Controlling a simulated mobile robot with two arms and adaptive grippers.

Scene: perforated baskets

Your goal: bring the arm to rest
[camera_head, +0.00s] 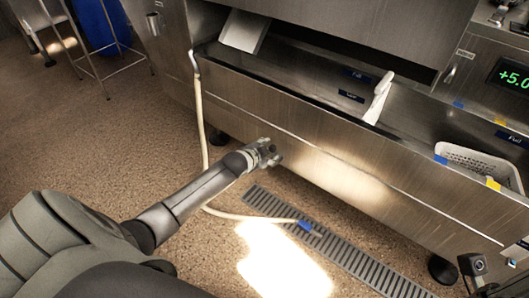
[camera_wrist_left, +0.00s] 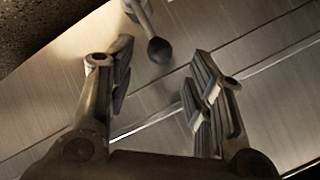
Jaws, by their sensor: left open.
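My left arm reaches in from the left in the head view. Its gripper (camera_head: 265,153) is in front of the steel front panel (camera_head: 300,160) of the long basin, above the floor. In the left wrist view the gripper (camera_wrist_left: 155,85) is open, its two fingers well apart with nothing between them. The steel surface (camera_wrist_left: 265,100) shows behind the fingers; I cannot tell whether they touch it. A dark grey part (camera_head: 473,266) at the lower right looks like part of my right arm or gripper; its jaw state does not show.
A white perforated basket (camera_head: 478,158) sits at the right of the basin. A white handled object (camera_head: 379,98) stands in the basin. A pale hose (camera_head: 201,120) hangs to the floor near my left gripper. A drain grate (camera_head: 345,250) runs along the floor. Open floor lies left.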

